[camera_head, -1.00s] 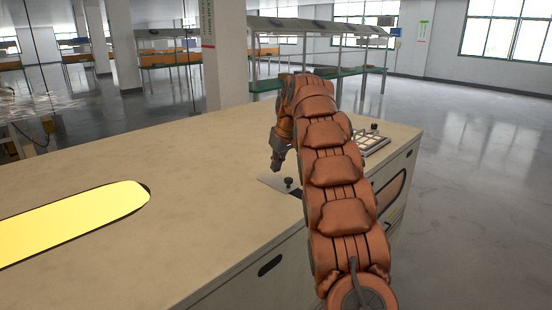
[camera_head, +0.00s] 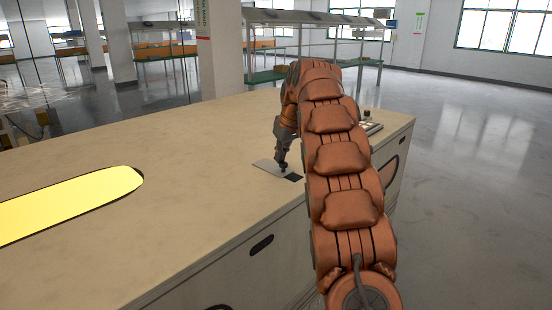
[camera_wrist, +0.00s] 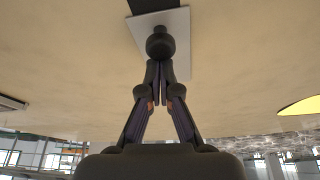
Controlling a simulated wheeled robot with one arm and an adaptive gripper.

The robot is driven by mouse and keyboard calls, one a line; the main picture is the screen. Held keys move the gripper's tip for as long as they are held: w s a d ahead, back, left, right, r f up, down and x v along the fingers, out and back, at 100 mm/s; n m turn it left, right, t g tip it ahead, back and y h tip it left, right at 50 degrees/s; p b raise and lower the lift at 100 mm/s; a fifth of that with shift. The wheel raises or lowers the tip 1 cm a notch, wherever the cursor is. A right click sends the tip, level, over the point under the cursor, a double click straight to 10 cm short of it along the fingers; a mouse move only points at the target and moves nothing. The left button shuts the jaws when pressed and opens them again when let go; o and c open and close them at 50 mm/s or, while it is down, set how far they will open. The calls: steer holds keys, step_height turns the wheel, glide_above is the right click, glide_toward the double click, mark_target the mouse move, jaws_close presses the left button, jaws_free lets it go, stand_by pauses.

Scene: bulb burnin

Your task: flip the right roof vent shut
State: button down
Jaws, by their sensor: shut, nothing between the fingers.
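The vent looks like a light grey flat plate (camera_head: 265,164) on the beige top, with a dark opening (camera_head: 294,178) at its right end. In the wrist view the plate (camera_wrist: 178,38) lies beyond my fingertips, with the dark opening (camera_wrist: 150,5) at the top edge. A round dark knob (camera_wrist: 160,45) stands on the plate. My gripper (camera_head: 281,163) is shut and empty, pointing down at the knob. In the wrist view its fingertips (camera_wrist: 160,68) are right at the knob; I cannot tell whether they touch it. The knob is mostly hidden in the head view.
A yellow lit panel (camera_head: 70,203) is set into the top at left. A small framed tray-like item (camera_head: 370,128) sits behind my arm at the far right, partly hidden. The beige top (camera_head: 190,150) is clear between. Shelving racks (camera_head: 310,40) stand well behind.

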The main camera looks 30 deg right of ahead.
steer(key=shift+s+d+f+b, duration=0.1)
steer(key=shift+s+d+b, duration=0.1)
steer(key=shift+s+b, duration=0.6)
steer(key=shift+s+d+b, duration=0.15)
steer(key=shift+s+b, duration=0.3)
steer(key=shift+s, duration=0.55)
steer(key=shift+s+d+f+b, duration=0.1)
steer(key=shift+s+d+b, duration=0.1)
steer(key=shift+s+b, duration=0.6)
steer(key=shift+s, duration=0.15)
steer(key=shift+w+a+r+p, duration=0.1)
steer(key=shift+w+r+p, duration=0.15)
steer(key=shift+w+p, duration=0.2)
steer(key=w, duration=0.1)
steer(key=w+p, duration=0.1)
steer(key=w, duration=0.1)
steer(key=shift+w+r, duration=0.25)
steer(key=shift+r, duration=0.1)
steer(key=shift+s+d+r, duration=0.2)
steer(key=shift+s+r, duration=0.35)
steer(key=shift+r, duration=0.15)
steer(key=shift+w+a+r, duration=0.1)
steer(key=shift+a+r, duration=0.05)
steer(key=shift+r, duration=1.3)
step_height(320, 180, up, 5)
steer(key=p, duration=0.3)
glide_above(287, 173)
steer(key=s, duration=0.2)
steer(key=shift+w+d, duration=0.1)
steer(key=shift+d, duration=0.2)
